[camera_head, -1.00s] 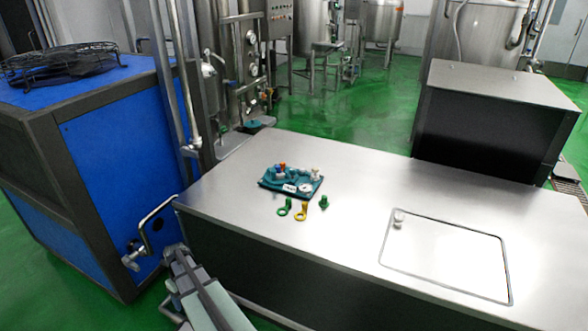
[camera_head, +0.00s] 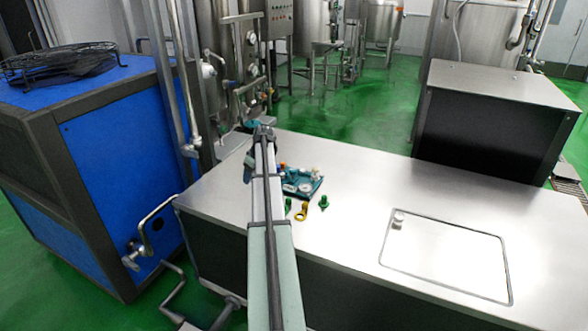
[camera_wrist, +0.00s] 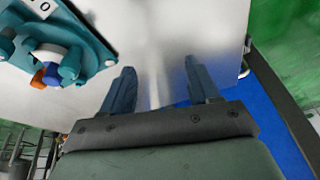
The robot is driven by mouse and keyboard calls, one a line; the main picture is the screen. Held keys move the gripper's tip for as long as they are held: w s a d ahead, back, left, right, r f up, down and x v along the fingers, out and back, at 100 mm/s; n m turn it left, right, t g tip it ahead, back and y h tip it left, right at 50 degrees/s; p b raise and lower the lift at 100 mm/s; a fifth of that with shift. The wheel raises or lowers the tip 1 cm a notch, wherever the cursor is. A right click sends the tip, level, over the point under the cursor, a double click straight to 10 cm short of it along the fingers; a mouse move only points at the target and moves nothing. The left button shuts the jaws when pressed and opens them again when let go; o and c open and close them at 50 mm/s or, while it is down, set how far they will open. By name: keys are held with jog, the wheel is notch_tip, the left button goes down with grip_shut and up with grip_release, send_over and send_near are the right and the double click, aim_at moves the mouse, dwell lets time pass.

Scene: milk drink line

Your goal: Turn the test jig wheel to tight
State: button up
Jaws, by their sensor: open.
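The test jig (camera_head: 312,182) is a teal base on the steel table, partly hidden behind my arm in the head view. In the wrist view, the jig (camera_wrist: 80,27) is at the upper left, with orange, blue and teal fittings and a white label. I cannot tell for certain which fitting is the wheel, nor read its setting. My gripper (camera_wrist: 158,68) is open and empty, its two blue fingers apart over bare table beside the jig. In the head view, my gripper (camera_head: 248,170) is just left of the jig, not touching it as far as I can see.
A yellow ring-ended piece (camera_head: 301,211) and a green piece (camera_head: 323,202) lie in front of the jig; another green piece is mostly behind my arm. A small white item (camera_head: 398,219) stands on the outlined panel (camera_head: 450,262). A blue cabinet (camera_head: 120,160) is left. The table's right side is clear.

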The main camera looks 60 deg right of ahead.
jog(key=h, duration=0.1)
send_near(293, 169)
jog(key=s+d+v, duration=0.1)
jog(key=v, duration=0.4)
jog(key=shift+t, duration=0.3)
jog(key=x, duration=0.9)
jog(key=a+x, duration=0.1)
jog(key=x, duration=0.3)
jog(key=shift+w+f, duration=0.15)
jog(key=shift+f, duration=0.25)
jog(key=shift+a, duration=0.1)
jog(key=c, duration=1)
